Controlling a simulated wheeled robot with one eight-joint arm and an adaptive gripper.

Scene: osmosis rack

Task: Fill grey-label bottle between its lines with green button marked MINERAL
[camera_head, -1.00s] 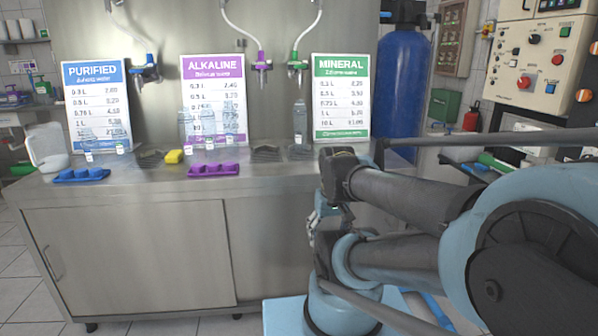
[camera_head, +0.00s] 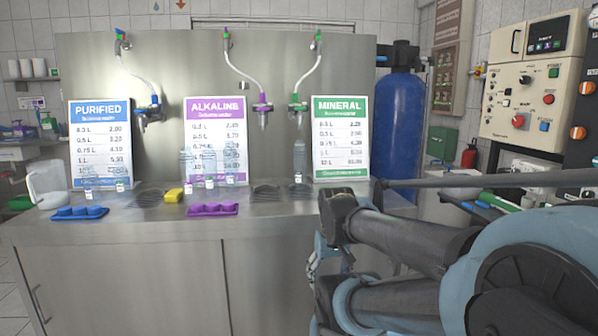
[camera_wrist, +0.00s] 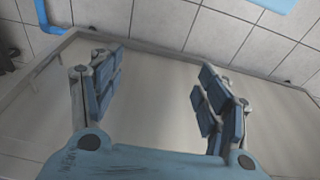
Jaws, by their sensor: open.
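A clear bottle (camera_head: 299,157) stands upright on the counter below the green-fitted tap (camera_head: 298,103), left of the green MINERAL sign (camera_head: 341,138). More clear bottles (camera_head: 209,165) stand before the purple ALKALINE sign, others (camera_head: 120,180) before the blue PURIFIED sign. Their small labels look pale; I cannot tell which is grey. No button marked MINERAL is readable. My gripper (camera_wrist: 160,75) is open and empty in the wrist view, fingers apart over a plain metal surface. In the head view it is mostly hidden by my arm, low and right of the bottles.
A control panel (camera_head: 527,90) and a blue tank (camera_head: 398,125) are at right.

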